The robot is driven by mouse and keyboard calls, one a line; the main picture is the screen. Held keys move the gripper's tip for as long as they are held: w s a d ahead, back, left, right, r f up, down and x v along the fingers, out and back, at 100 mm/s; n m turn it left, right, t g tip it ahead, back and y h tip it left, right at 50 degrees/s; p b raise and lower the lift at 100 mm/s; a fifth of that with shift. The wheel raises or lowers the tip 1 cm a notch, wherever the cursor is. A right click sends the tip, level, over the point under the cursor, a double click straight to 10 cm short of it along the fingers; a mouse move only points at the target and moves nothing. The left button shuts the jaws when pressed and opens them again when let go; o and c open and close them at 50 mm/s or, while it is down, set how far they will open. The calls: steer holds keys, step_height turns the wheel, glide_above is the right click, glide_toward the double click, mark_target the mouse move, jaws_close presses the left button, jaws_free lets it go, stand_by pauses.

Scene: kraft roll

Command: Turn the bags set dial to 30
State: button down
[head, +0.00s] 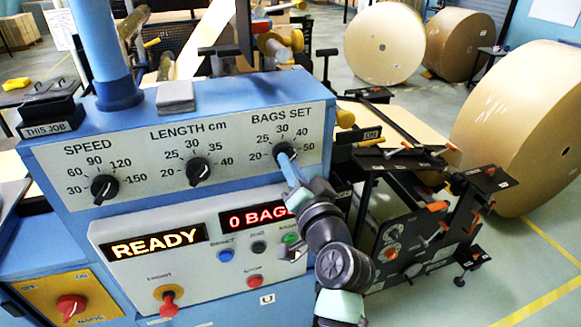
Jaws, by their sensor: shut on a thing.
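The bags set dial (283,149) is a black knob at the right end of the blue machine's upper panel. Its printed scale reads 20, 25, 30, 40 and 50, with 30 at the top. My gripper (286,158) reaches up from the lower right and is shut on the knob. The blue fingers cover the lower part of the knob, and I cannot read clearly where its pointer stands. The display (262,217) below shows "0 BAGS", its right end hidden by my arm.
The speed dial (104,189) and length dial (198,172) are on the same panel to the left. Below are a READY display (153,243), push buttons and a red front knob (169,304). Large kraft rolls (530,125) stand at the right.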

steer(key=shift+f+b, duration=0.15)
steer(key=shift+b, duration=0.2)
steer(key=n+b, duration=0.8)
steer(key=b, duration=0.3)
steer(key=shift+d, duration=0.1)
steer(key=shift+n, duration=0.4)
steer(key=c, duration=0.9)
jaws_free()
steer(key=shift+o, duration=0.2)
